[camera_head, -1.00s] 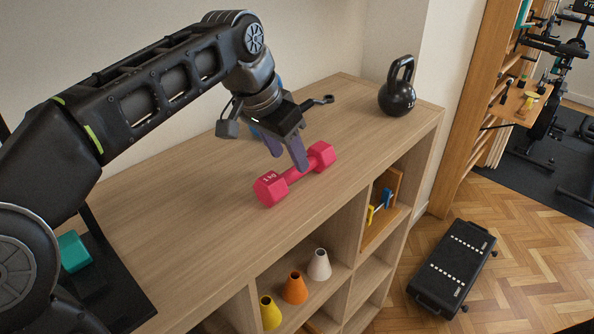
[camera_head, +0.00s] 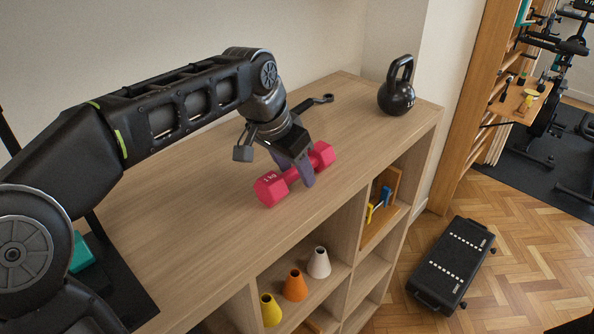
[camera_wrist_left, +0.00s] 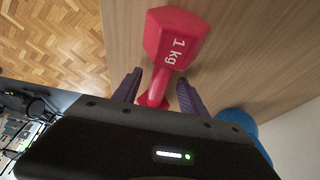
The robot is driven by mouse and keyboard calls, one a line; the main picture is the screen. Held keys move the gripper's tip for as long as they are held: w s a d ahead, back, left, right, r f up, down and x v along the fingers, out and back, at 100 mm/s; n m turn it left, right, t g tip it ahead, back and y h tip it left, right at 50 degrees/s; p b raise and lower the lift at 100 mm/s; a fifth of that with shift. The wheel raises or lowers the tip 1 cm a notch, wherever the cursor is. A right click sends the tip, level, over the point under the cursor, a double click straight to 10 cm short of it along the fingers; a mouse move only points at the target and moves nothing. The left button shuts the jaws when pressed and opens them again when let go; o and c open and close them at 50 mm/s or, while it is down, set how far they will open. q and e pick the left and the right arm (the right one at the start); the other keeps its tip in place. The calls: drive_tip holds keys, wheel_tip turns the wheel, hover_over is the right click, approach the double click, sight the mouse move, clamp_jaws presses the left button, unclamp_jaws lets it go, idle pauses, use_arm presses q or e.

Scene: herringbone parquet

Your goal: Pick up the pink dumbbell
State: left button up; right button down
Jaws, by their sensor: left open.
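The pink dumbbell (camera_head: 272,187) lies on the wooden shelf top, its "1 kg" end toward the left. My left gripper (camera_head: 299,178) is lowered over the middle of its handle, with a purple finger in front of the bar. In the left wrist view the two purple fingers (camera_wrist_left: 157,88) stand apart on either side of the dumbbell's handle, and its "1 kg" head (camera_wrist_left: 175,38) is beyond them. The gripper is open; I cannot tell whether the fingers touch the handle. My right gripper is not in view.
A black kettlebell (camera_head: 397,92) stands at the far end of the shelf unit (camera_head: 200,229). A dark wrench-like object (camera_head: 318,101) lies behind my gripper. A black step platform (camera_head: 451,262) is on the floor.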

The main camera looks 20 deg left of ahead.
use_arm(q)
clamp_jaws()
idle(0.4)
idle(0.9)
drive_tip(key=shift+w+r, duration=0.1)
